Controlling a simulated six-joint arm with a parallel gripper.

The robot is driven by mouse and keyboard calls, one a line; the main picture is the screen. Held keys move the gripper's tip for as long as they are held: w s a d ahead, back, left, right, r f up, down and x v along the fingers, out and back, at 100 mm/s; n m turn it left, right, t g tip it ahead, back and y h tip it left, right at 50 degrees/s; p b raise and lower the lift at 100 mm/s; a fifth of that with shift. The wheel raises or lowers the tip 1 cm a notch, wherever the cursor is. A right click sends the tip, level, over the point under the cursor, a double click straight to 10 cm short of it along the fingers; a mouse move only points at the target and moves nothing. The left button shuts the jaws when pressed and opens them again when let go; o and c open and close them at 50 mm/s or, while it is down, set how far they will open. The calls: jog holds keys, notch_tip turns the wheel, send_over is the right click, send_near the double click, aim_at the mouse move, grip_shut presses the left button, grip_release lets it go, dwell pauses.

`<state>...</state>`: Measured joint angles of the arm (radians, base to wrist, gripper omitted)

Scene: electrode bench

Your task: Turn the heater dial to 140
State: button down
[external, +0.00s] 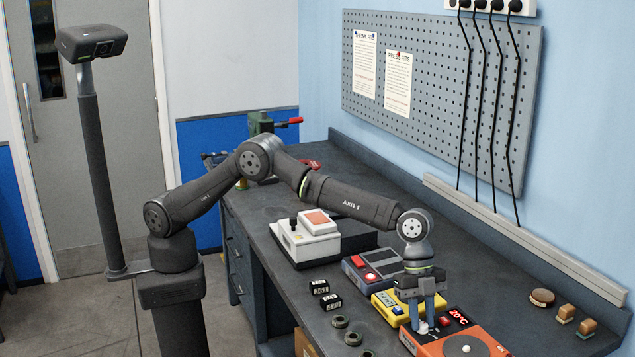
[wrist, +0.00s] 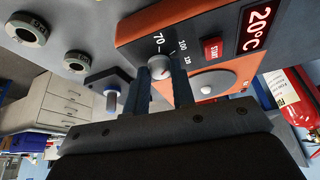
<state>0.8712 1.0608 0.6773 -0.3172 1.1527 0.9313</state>
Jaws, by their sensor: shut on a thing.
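The orange heater (external: 490,345) stands at the front right of the bench. It also shows in the wrist view (wrist: 193,25). Its display (wrist: 261,22) reads 20°C, and a red START button (wrist: 212,48) sits beside the dial scale. My gripper (external: 423,321) points down over the heater. In the wrist view my gripper (wrist: 160,75) has its two fingers on either side of the dial, shut on it. The mark's exact setting is unclear.
A yellow device (external: 390,306) stands close behind the heater, with a grey device with a red button (external: 372,264) beyond it. Several grey rings (external: 340,321) lie to the left. Wooden-topped pieces (external: 566,312) lie to the right. A white device (external: 308,243) stands farther back.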

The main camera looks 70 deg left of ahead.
jog(key=m, duration=0.2)
jog(key=m+g, duration=0.1)
jog(key=m, duration=0.1)
jog(key=shift+w+d+m+g, duration=0.1)
jog(key=shift+w+m+g, duration=0.1)
jog(key=shift+m+g, duration=0.1)
jog(key=shift+w+m+g+y, duration=0.1)
jog(key=shift+m+g+y, duration=0.5)
jog(key=shift+m, duration=1.2)
jog(key=c, duration=1.2)
grip_release()
jog(key=shift+c, duration=0.2)
jog(key=shift+d+r, duration=0.1)
jog(key=shift+r, duration=1.85)
jog(key=s+d+r, duration=0.1)
jog(key=s+r, duration=0.6)
jog(key=s, duration=0.4)
jog(key=shift+s, duration=0.35)
jog(key=shift+d, duration=0.1)
